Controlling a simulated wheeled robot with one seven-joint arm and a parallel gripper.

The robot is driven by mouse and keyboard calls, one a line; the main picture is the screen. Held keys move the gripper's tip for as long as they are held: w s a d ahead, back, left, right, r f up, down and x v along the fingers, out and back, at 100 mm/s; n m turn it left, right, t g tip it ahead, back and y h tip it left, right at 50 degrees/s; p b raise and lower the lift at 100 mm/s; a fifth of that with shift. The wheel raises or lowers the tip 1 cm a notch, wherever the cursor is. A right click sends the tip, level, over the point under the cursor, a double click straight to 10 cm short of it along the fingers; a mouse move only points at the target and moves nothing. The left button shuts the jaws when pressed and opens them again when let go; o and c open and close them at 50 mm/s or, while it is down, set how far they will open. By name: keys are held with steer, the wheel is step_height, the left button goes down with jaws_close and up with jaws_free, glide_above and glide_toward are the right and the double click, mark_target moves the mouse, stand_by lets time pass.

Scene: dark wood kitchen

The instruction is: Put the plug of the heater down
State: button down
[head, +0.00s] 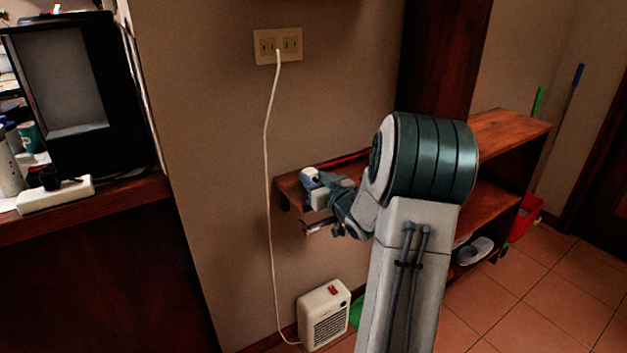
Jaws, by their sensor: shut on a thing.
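The white heater (324,316) stands upright on the floor against the wall. Its thin white cord (267,160) runs from the floor beside it up the wall to the beige outlet (278,46). The plug (278,56) is small at the top of the cord and appears to be at the outlet's middle. My gripper (314,228) is in front of the shelf's left end, right of the cord and apart from it. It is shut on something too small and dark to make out. My arm hides part of the shelf.
A wooden shelf (510,128) runs along the wall behind my arm, with a pale slipper (475,250) on its lower level. A counter (90,208) at left holds a black appliance (72,90) and a white power strip (55,195). Tiled floor (540,300) is clear at right.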

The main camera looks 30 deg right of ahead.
steer(key=c, duration=1.3)
jaws_free()
steer(key=shift+s+f, duration=0.15)
steer(key=shift+f, duration=0.4)
steer(key=shift+o, duration=1.2)
steer(key=shift+f, duration=0.2)
steer(key=shift+r+p, duration=0.5)
steer(key=shift+p, duration=0.05)
steer(key=shift+s+r, duration=0.15)
steer(key=shift+s, duration=0.2)
steer(key=s+p, duration=0.1)
steer(key=s, duration=1)
steer(key=shift+d+r, duration=0.2)
steer(key=shift+r, duration=0.05)
